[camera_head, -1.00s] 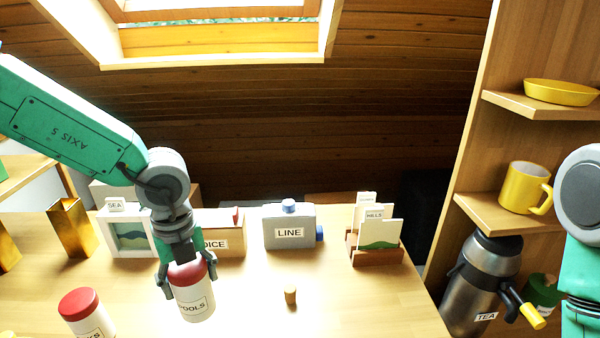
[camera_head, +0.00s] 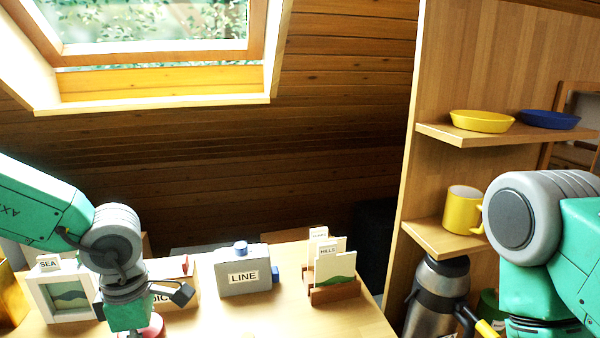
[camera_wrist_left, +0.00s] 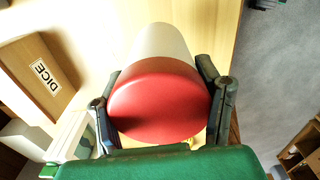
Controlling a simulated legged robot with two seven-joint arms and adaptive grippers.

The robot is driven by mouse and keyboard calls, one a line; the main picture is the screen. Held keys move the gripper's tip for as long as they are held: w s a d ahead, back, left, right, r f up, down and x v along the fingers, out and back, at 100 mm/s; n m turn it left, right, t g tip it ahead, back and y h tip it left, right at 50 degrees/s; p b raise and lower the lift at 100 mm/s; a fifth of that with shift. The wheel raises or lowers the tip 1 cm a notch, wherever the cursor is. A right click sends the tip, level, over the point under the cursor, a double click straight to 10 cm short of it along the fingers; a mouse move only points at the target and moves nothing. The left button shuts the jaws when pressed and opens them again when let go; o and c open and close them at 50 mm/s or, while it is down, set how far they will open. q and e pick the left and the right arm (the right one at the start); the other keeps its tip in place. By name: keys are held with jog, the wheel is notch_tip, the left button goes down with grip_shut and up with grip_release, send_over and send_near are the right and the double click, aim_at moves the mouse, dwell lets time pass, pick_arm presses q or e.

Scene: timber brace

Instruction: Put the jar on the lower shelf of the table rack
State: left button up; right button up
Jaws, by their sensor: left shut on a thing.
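The jar is white with a red lid. Its lid (camera_head: 155,327) just shows at the bottom edge of the head view, with the rest cut off. In the left wrist view the jar (camera_wrist_left: 160,85) lies between the two fingers of my left gripper (camera_wrist_left: 160,100), which is shut on it around the lid. A wooden shelf unit stands at the right in the head view; its upper shelf (camera_head: 435,133) holds a yellow dish (camera_head: 482,121) and a blue dish (camera_head: 549,119). Its lower shelf (camera_head: 425,235) holds a yellow mug (camera_head: 461,211). My right gripper is out of view.
A steel flask (camera_head: 430,303) stands below the lower shelf, beside my right arm. The table (camera_head: 350,320) carries a grey LINE box (camera_head: 242,270), a card holder (camera_head: 333,292), a SEA frame (camera_head: 67,296) and a DICE box (camera_wrist_left: 40,75).

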pick_arm(q)
jog(key=m, duration=0.7)
jog(key=shift+d, duration=0.3)
jog(key=m, duration=0.4)
jog(key=shift+d, duration=0.2)
jog(key=m, duration=0.4)
jog(key=shift+d+m, duration=0.15)
jog(key=shift+m, duration=0.15)
jog(key=m, duration=0.5)
jog(key=shift+d, duration=0.2)
jog(key=shift+s+f+m, duration=0.2)
jog(key=shift+f+m, duration=0.1)
jog(key=shift+m, duration=0.1)
jog(key=s+f, duration=0.4)
jog(key=f, duration=0.1)
